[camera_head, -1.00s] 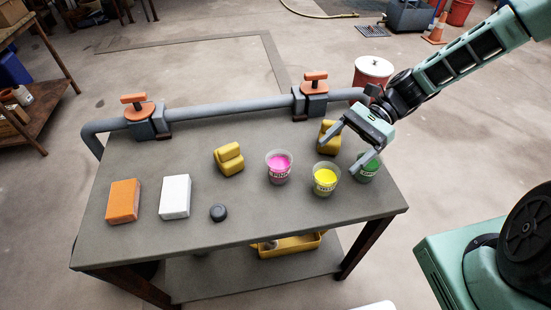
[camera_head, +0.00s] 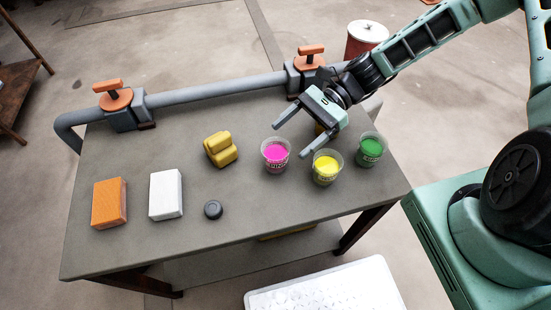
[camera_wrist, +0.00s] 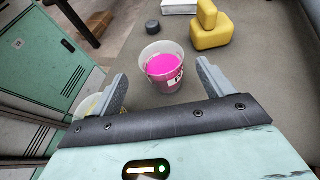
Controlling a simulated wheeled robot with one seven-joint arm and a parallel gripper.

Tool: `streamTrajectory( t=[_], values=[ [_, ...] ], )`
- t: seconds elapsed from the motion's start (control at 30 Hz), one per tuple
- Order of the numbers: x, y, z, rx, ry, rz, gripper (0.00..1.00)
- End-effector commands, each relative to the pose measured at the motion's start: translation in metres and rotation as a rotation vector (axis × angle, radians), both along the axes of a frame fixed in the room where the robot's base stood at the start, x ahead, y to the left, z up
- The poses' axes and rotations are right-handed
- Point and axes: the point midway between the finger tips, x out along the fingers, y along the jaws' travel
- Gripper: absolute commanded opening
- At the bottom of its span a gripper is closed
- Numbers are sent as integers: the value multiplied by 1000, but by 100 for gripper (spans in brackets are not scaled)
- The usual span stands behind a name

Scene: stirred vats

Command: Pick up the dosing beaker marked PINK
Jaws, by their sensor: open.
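The dosing beaker with pink liquid (camera_head: 276,155) stands upright on the grey table, left of the yellow beaker. Its label is too small to read clearly. In the wrist view the pink beaker (camera_wrist: 163,68) shows ahead of my fingers, roughly centred between them. My gripper (camera_head: 288,141) is open and empty, above the table beside the pink beaker. It also shows in the wrist view (camera_wrist: 160,80), fingers spread wide. I cannot tell the exact gap between fingers and beaker.
Close to the right stand the yellow beaker (camera_head: 326,168) and the green beaker (camera_head: 370,150). A yellow block-shaped object (camera_head: 220,149), black knob (camera_head: 213,210), white block (camera_head: 166,194) and orange block (camera_head: 109,202) lie left. A grey pipe (camera_head: 215,92) with orange-handled valves runs along the back.

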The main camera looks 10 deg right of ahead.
Motion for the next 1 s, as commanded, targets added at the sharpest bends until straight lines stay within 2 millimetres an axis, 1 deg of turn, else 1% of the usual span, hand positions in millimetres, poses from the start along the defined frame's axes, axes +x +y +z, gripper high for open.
streamTrajectory(
  t=[0.03, 0.1, 0.27, 0.33, 0.5, 0.6, 0.7, 0.9, 0.93, 0.97, 1.0],
  values=[
    [-4, 7, -3, 3, 3, 2, 80],
    [-6, 14, -6, 2, 1, 2, 80],
    [-9, 22, -9, 1, 0, 2, 80],
    [-11, 28, -11, 2, 1, 3, 80],
    [-18, 52, -18, 2, 2, 3, 80],
    [-21, 62, -23, 2, 1, 1, 80],
    [-23, 67, -25, 1, 0, 0, 80],
    [-22, 67, -26, 0, -2, -1, 80],
    [-22, 67, -26, 0, -2, -1, 77],
    [-22, 67, -26, 0, -2, -1, 69],
    [-22, 67, -26, 0, -2, -1, 58]
  ],
)
